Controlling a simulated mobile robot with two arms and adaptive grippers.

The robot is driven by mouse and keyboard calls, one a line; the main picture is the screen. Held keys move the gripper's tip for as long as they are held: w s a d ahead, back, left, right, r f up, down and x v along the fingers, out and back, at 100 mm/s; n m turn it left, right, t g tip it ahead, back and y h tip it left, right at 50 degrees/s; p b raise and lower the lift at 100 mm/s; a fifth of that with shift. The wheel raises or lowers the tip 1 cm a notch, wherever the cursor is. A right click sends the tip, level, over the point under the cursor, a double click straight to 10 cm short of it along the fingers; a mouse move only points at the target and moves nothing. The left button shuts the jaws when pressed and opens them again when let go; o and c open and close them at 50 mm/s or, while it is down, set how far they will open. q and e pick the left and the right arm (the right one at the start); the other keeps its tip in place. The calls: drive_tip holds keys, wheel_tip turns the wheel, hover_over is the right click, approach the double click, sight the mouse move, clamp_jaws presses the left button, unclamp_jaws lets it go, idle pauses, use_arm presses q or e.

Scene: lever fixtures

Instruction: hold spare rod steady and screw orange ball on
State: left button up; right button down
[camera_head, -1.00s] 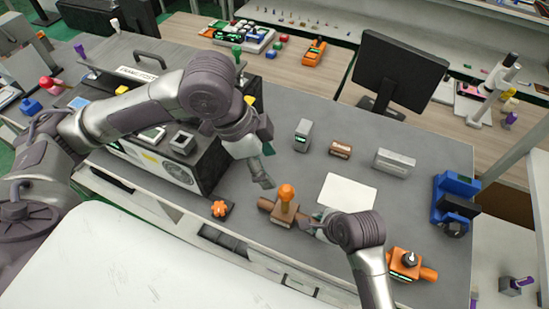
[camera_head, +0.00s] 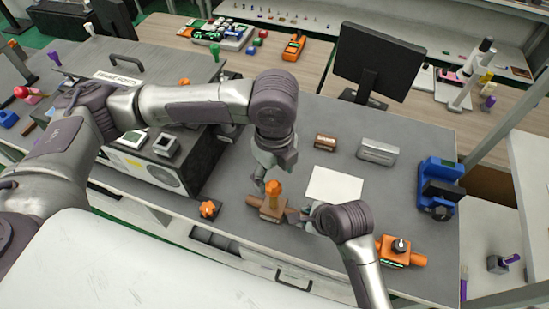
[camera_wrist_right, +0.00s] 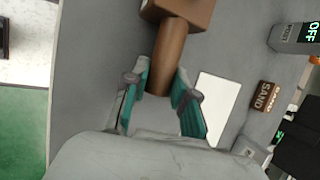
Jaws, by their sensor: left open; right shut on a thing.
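An orange ball (camera_head: 273,187) stands upright on top of a brown block fixture (camera_head: 272,210) near the table's front edge. A brown rod (camera_wrist_right: 170,55) sticks out of the block's side. My right gripper (camera_wrist_right: 158,88) is shut on this rod, with one teal-padded finger on each side of it. In the head view the right gripper's fingers are mostly hidden behind its wrist. My left gripper (camera_head: 262,180) is open and points down, just behind and above the orange ball. Whether a finger touches the ball I cannot tell.
A white sheet (camera_head: 333,186) lies right of the fixture. A star-shaped orange knob (camera_head: 208,209) is to the left. A brown SAND block (camera_head: 325,142), a grey block (camera_head: 378,149), a blue device (camera_head: 438,185) and an orange fixture (camera_head: 400,250) stand around.

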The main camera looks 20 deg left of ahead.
sight(272, 184)
use_arm(q)
drive_tip(key=shift+f, duration=2.7)
drive_tip(key=c, duration=1.2)
drive_tip(key=m, duration=1.1)
drive_tip(key=shift+a, duration=0.1)
drive_tip(key=m, duration=0.5)
drive_tip(key=shift+a+m, duration=0.1)
drive_tip(key=shift+m, duration=0.2)
drive_tip(key=m, duration=0.6)
drive_tip(key=o, duration=1.3)
drive_tip(key=shift+c, duration=0.2)
